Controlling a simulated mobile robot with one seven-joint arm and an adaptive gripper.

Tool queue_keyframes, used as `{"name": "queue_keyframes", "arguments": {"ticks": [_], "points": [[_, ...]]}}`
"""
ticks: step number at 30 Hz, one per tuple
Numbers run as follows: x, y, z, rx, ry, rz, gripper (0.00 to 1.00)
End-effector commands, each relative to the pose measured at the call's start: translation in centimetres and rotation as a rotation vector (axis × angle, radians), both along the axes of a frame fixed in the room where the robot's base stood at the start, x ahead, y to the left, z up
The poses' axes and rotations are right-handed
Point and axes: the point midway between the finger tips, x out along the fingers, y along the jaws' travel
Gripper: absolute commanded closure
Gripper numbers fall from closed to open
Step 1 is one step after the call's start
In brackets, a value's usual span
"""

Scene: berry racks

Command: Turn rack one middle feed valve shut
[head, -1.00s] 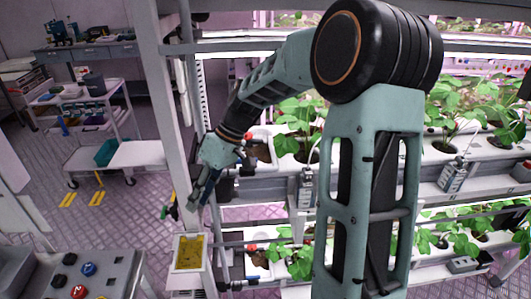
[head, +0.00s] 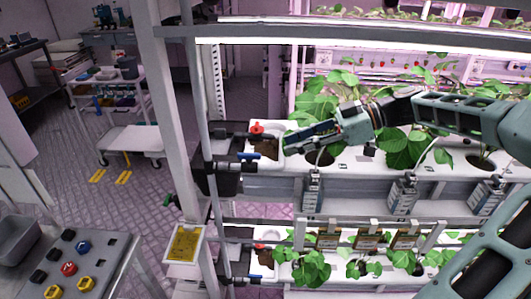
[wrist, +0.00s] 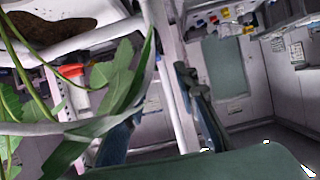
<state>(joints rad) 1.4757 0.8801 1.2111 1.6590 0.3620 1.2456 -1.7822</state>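On rack one's middle tier, a red-handled valve (head: 257,128) stands on the pipework at the left end. A blue-handled valve (head: 248,156) sits just below it, its handle lying sideways, roughly in line with its dark pipe. Which one is the feed valve is not marked. My gripper (head: 287,143) is right of both valves, over the white tray among the leaves, pointing left and touching neither. In the wrist view, a red cap (wrist: 66,75) shows at the left, partly behind leaves. My fingers (wrist: 160,112) look spread and empty; a leaf partly covers the left one.
A grey upright post (head: 172,130) stands left of the valves. The lower tier has another red valve (head: 260,247) and blue valve (head: 253,280). Strawberry plants (head: 405,148) crowd the tray around my arm. A button console (head: 80,265) is at lower left; open floor lies beyond the post.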

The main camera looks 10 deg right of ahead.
Motion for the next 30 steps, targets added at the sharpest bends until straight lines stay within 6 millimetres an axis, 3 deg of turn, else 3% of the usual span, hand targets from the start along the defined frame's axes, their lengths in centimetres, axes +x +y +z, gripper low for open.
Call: {"name": "queue_keyframes", "arguments": {"ticks": [5, 21, 30], "points": [[0.4, -0.3, 0.3, 0.018, -0.026, -0.016, 0.72], [2.9, 7.5, -3.1, 0.017, -0.022, -0.015, 0.72], [3.4, 8.9, -3.8, 0.017, -0.022, -0.018, 0.72]]}}
